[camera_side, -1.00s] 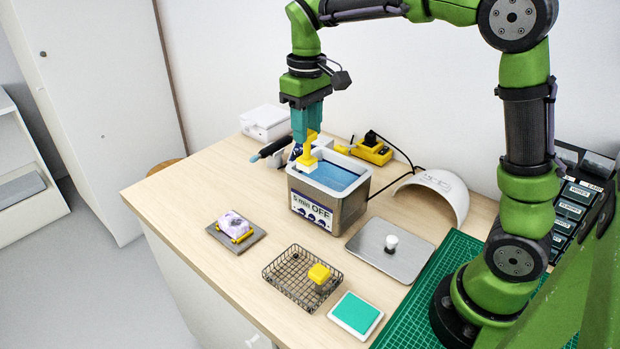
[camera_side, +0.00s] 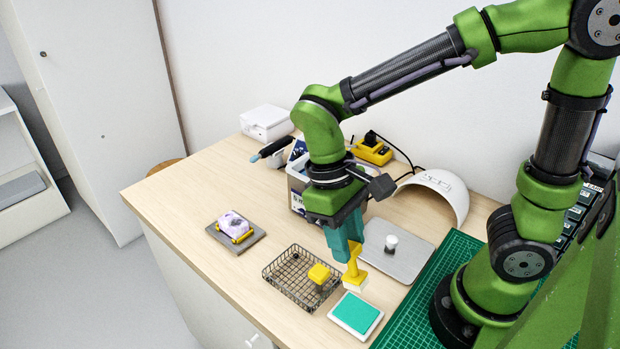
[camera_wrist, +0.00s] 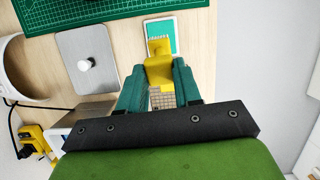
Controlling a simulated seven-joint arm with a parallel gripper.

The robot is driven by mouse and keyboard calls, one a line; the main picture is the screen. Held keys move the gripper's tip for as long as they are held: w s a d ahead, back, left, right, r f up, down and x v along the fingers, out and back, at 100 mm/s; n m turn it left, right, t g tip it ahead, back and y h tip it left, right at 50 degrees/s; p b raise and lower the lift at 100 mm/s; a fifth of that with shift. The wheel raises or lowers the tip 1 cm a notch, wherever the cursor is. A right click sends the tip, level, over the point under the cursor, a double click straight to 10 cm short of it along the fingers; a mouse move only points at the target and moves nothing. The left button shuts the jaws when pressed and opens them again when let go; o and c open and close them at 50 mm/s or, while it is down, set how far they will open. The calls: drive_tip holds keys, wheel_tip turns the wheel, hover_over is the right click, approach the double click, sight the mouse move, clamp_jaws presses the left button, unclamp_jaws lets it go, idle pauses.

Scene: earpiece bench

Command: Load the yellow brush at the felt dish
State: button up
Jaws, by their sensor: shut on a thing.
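My gripper (camera_side: 349,247) is shut on the yellow handle of the yellow brush (camera_side: 354,270). The brush points down, its pale end lowest, close to the far edge of the felt dish (camera_side: 356,313). The dish is a shallow white tray with a teal pad. The brush end looks raised above it, but the exact gap cannot be told. In the wrist view, the yellow brush (camera_wrist: 158,68) sits between my gripper's teal fingers (camera_wrist: 158,88) and covers part of the felt dish (camera_wrist: 162,28).
A wire basket (camera_side: 272,268) holding a yellow-topped block (camera_side: 319,274) stands left of the dish. A metal lid (camera_side: 405,262) with a white knob lies behind. A green mat (camera_side: 425,315) is at right. The bath (camera_side: 296,190) is partly hidden behind my arm.

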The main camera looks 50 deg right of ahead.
drive_tip(key=shift+s+f+m+g, duration=0.2)
drive_tip(key=shift+f+m+g, duration=0.1)
drive_tip(key=shift+f+g, duration=0.1)
drive_tip(key=shift+f, duration=2.8)
drive_tip(key=shift+f, duration=0.6)
drive_tip(key=shift+r, duration=0.1)
drive_tip(key=shift+r, duration=3.5)
